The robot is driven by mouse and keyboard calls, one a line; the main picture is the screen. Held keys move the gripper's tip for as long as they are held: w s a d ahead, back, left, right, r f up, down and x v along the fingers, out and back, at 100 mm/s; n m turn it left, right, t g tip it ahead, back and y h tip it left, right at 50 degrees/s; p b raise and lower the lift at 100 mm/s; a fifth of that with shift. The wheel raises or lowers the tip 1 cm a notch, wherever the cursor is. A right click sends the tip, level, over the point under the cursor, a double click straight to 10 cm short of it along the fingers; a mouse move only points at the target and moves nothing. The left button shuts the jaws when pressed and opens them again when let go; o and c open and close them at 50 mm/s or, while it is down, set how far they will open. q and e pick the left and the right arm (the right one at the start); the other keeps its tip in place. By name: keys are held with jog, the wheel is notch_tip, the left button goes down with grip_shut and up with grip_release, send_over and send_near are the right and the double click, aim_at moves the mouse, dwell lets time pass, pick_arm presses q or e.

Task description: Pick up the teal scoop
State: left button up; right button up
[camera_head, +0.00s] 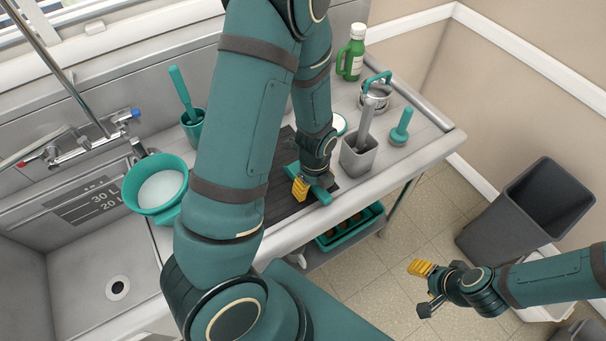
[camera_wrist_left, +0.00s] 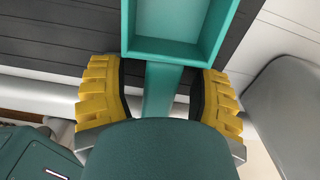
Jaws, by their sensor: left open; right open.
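The teal scoop (camera_head: 322,194) lies on a dark ribbed mat (camera_head: 285,205) on the counter, mostly hidden by my left arm in the head view. In the left wrist view, its rectangular pan (camera_wrist_left: 178,45) is at the top and its narrow handle (camera_wrist_left: 160,90) runs down between the yellow fingers. My left gripper (camera_head: 308,188) is open at the scoop. Its fingers (camera_wrist_left: 157,95) stand on both sides of the handle with gaps. My right gripper (camera_head: 424,288) is open and empty, out over the floor at the lower right.
A grey holder (camera_head: 358,160) and a teal tool (camera_head: 400,130) stand right of my left gripper. A canister (camera_head: 376,95) and green bottle (camera_head: 352,55) are behind. A teal bowl (camera_head: 150,207) sits by the sink at left. A grey bin (camera_head: 525,215) stands on the floor.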

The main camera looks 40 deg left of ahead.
pick_arm(q)
grip_shut()
jog(key=shift+r, duration=0.15)
notch_tip(320, 180, up, 10)
jog(key=shift+f+p, duration=0.1)
jog(key=shift+p, duration=0.8)
dwell(0.5)
